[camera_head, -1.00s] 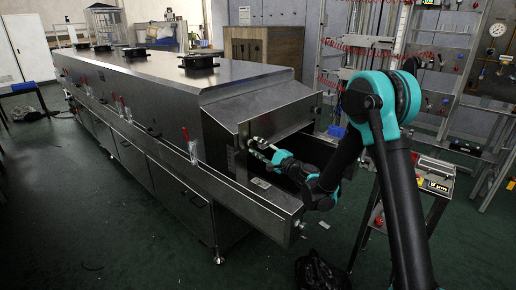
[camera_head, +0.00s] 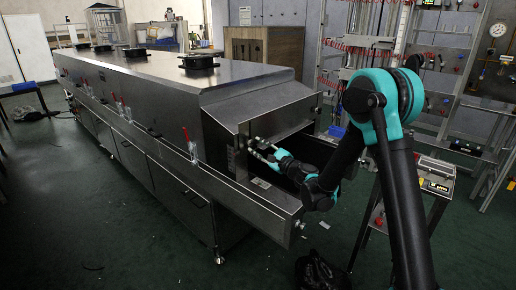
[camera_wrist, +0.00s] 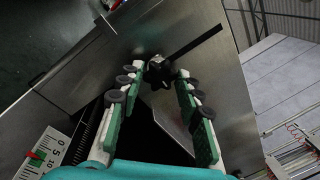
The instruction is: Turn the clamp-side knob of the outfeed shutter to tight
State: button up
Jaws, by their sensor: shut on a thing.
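The clamp-side knob (camera_wrist: 158,72) of the outfeed shutter is a small dark lobed knob on the steel face, in the wrist view. My gripper (camera_wrist: 157,78) reaches it with one finger on each side, and its fingertips are shut on the knob. A dark straight slot (camera_wrist: 195,41) runs up and right from the knob. In the head view my gripper (camera_head: 256,147) is at the dryer's outfeed mouth, and the knob is too small to make out there. A grey plate, likely the shutter (camera_wrist: 170,117), shows between the fingers.
The long steel tunnel dryer (camera_head: 150,85) fills the left and middle. A control box on a stand (camera_head: 436,184) is at the right. A black bag (camera_head: 318,272) lies on the floor.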

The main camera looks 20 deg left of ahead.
jog(key=o, duration=1.1)
jog(key=shift+o, duration=0.2)
jog(key=shift+d, duration=0.1)
jog(key=v, duration=1.1)
jog(key=shift+s+d, duration=0.25)
jog(key=shift+d, duration=0.1)
jog(key=shift+d, duration=0.1)
jog(key=s+d+f+n+g+h, duration=0.1)
jog(key=s+d+f+n+h, duration=0.3)
jog(key=d, duration=0.9)
jog(key=s+d+f+n+g+h, duration=0.2)
jog(key=s+d+f+n+h, duration=0.2)
jog(key=s+d+h, duration=0.3)
jog(key=s+d+f+n+g+h, duration=0.1)
jog(key=s+d+f+n+h, duration=0.3)
jog(key=s+d, duration=0.7)
jog(key=d+n+h, duration=0.2)
jog(key=d, duration=0.6)
jog(key=shift+d+n, duration=0.25)
jog(key=shift+n, duration=0.05)
